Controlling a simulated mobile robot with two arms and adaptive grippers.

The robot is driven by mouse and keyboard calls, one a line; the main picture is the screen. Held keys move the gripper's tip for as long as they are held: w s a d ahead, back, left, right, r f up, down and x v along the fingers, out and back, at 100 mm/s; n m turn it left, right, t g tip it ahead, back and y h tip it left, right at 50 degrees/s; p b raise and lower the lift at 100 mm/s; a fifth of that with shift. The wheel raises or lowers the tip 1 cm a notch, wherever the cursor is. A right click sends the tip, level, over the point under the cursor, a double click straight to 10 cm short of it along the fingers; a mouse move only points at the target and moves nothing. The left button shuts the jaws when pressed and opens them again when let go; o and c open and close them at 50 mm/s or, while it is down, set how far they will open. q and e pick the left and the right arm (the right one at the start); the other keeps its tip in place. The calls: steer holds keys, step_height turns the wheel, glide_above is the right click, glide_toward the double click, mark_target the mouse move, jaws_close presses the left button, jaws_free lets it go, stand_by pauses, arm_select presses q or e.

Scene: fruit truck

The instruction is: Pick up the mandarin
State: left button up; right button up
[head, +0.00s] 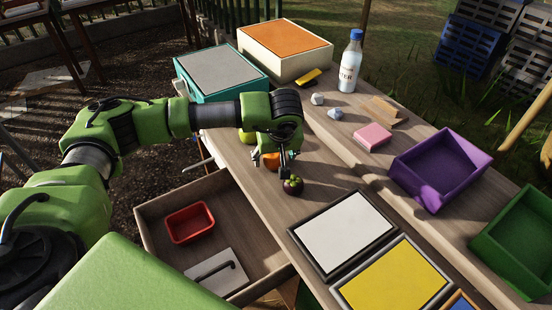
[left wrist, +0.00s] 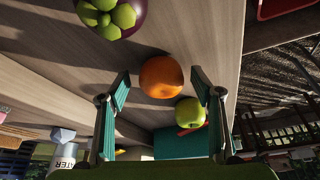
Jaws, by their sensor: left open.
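The orange mandarin (head: 271,163) lies on the wooden table, partly hidden by my left gripper (head: 276,158) in the head view. In the left wrist view the mandarin (left wrist: 161,77) shows whole, in the gap between the two teal fingers of my left gripper (left wrist: 160,74). The fingers are open, with space on both sides of the fruit, and hold nothing. Whether they are down at the fruit's level I cannot tell. My right gripper is in neither view.
A dark mangosteen (head: 293,186) lies close to the gripper, and a green apple (left wrist: 190,112) lies near the mandarin. A framed white panel (head: 345,232) lies toward the front. An open drawer (head: 155,222) holds a red tray (head: 190,223). A bottle (head: 351,62) stands at the back.

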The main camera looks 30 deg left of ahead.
arm_select(q)
steer(key=shift+w+a+f, duration=0.1)
steer(key=shift+w+f, duration=0.15)
steer(key=shift+f, duration=0.2)
steer(key=shift+s+r, duration=0.35)
steer(key=c, duration=1.3)
